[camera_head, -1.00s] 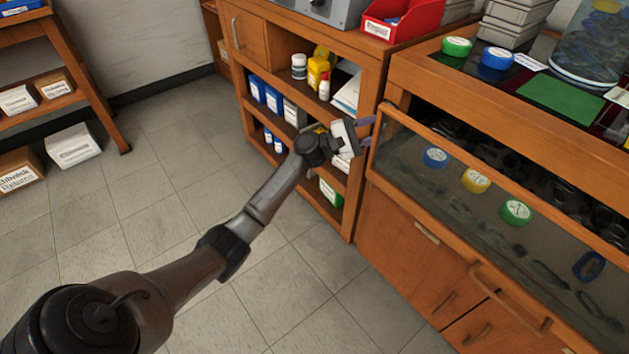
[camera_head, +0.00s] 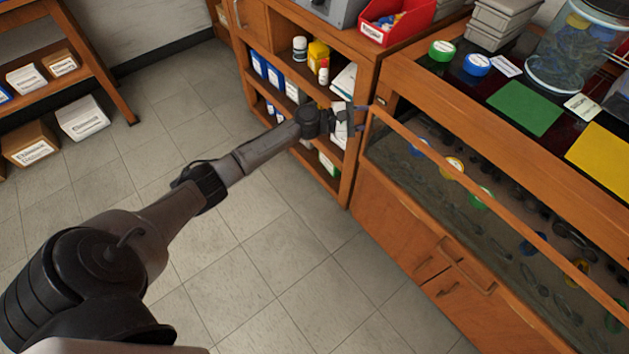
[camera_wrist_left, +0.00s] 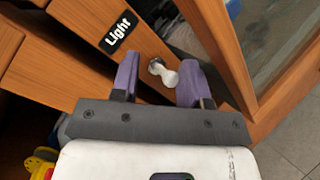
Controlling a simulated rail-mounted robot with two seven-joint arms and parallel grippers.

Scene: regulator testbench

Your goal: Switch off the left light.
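The light switch (camera_wrist_left: 163,72) is a small pale metallic toggle on a wooden panel in the left wrist view. A black label reading "Light" (camera_wrist_left: 118,32) is beside it, up and to the left. My left gripper (camera_wrist_left: 158,78) is open, with one purple finger on each side of the switch. I cannot tell whether either finger touches it. In the head view my left gripper (camera_head: 364,117) is at the near left corner of the glass-fronted display case (camera_head: 440,185). The switch cannot be made out there. My right gripper is out of view.
An open shelf (camera_head: 345,185) with bottles and boxes stands just left of the gripper. A red bin (camera_head: 385,35) sits on top. A glass jar (camera_head: 570,55) and coloured mats (camera_head: 525,107) are on the case.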

